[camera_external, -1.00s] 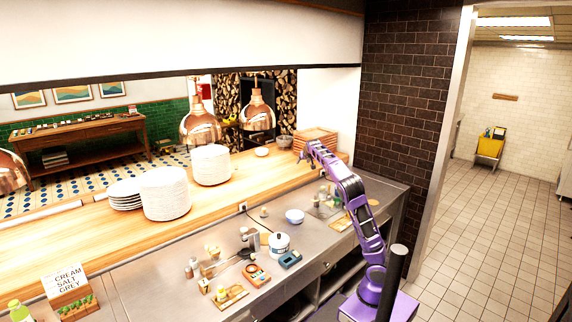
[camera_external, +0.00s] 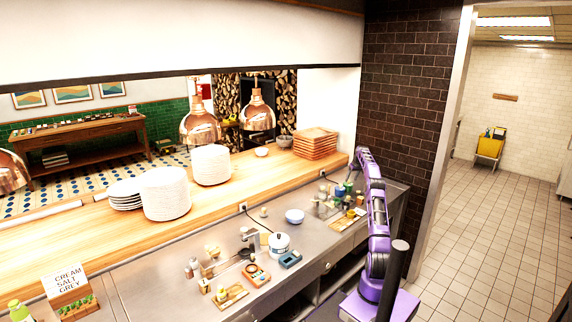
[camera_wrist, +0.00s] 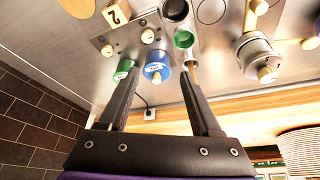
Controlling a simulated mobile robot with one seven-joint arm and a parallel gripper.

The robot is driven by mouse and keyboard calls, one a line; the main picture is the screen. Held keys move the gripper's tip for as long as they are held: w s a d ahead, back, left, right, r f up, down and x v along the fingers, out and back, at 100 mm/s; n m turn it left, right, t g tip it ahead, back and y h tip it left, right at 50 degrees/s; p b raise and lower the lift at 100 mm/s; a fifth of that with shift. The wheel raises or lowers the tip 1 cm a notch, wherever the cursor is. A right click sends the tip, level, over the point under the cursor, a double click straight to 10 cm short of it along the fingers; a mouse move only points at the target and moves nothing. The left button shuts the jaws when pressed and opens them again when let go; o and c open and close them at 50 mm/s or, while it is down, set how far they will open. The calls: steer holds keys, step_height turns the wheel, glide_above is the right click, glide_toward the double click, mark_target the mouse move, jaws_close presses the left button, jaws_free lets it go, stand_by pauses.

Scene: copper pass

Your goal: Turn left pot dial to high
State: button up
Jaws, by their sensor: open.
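A small white lidded pot (camera_external: 279,245) stands on the steel counter in the external view. An orange-red device (camera_external: 256,275) and a blue device (camera_external: 290,259) lie in front of it. I cannot tell which part is the left pot dial. My gripper (camera_wrist: 160,76) is open and empty at the counter's right end, well right of the pot. In the wrist view, a blue labelled cylinder (camera_wrist: 157,68) shows between the fingertips. A green-ended cylinder (camera_wrist: 124,70) is by the left finger and a green ring (camera_wrist: 184,40) is near the right one.
Wooden trays (camera_external: 316,144) are stacked on the wooden ledge. A dark brick wall (camera_external: 400,100) borders the right end.

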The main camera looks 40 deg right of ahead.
steer(key=s+d, duration=0.3)
glide_toward(349, 197)
steer(key=x, duration=0.6)
steer(key=shift+w+d+r, duration=0.1)
steer(key=shift+w+d, duration=0.05)
steer(key=shift+d, duration=0.15)
steer(key=shift+w+d+p, duration=0.1)
steer(key=shift+w+p, duration=0.05)
steer(key=shift+p, duration=0.5)
steer(key=shift+p+x, duration=0.7)
steer(key=shift+x, duration=0.7)
jaws_close()
